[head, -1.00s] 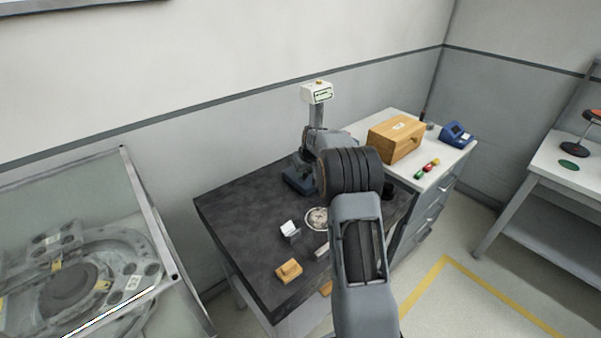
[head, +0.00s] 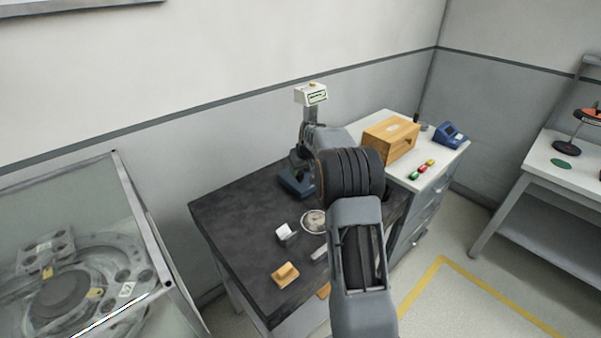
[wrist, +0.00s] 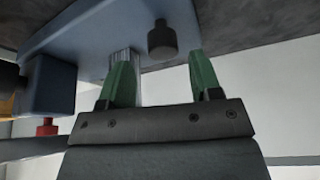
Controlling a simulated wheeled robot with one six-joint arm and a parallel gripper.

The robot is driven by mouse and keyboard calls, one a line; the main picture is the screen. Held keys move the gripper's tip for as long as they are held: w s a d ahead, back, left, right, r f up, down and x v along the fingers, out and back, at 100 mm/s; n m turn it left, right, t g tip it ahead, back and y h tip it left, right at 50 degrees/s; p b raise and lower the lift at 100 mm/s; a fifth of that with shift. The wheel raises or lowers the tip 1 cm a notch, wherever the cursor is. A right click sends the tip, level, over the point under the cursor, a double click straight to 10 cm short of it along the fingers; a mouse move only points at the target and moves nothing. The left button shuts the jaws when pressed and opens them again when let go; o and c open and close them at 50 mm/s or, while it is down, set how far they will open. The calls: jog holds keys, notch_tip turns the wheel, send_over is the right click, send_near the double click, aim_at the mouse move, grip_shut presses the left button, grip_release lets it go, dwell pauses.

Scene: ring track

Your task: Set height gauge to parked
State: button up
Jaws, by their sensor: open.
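The height gauge (head: 311,94) stands at the back of the dark bench top, with a white display head on a grey column. Its blue base (head: 297,184) is partly hidden by my arm in the head view. In the wrist view, my gripper (wrist: 161,58) is open, its two green fingers apart. The blue base (wrist: 75,40) fills the upper part of that view, just beyond the fingers. A black knob (wrist: 162,40) shows between the fingertips; I cannot tell whether they touch it. A red knob (wrist: 47,127) shows at the left.
The dark bench (head: 245,225) holds a wooden block (head: 285,274), a small white-topped block (head: 285,232) and a round dial (head: 313,221). To the right are a wooden case (head: 391,139) and a blue device (head: 450,134). A glass-sided case (head: 130,210) stands at left.

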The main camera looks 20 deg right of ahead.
jog(key=v, duration=1.1)
jog(key=shift+b, duration=0.35)
jog(key=s+a+f+m+g, duration=0.2)
jog(key=s+a+f, duration=0.1)
jog(key=s+f, duration=0.3)
jog(key=s+a, duration=0.4)
jog(key=s, duration=0.3)
jog(key=s+a+r+n, duration=0.1)
jog(key=s+a, duration=0.4)
jog(key=s, duration=0.3)
jog(key=s+a+n+t, duration=0.1)
jog(key=s+a, duration=0.4)
jog(key=s, duration=0.3)
jog(key=shift+s+r, duration=0.15)
jog(key=shift+r, duration=0.2)
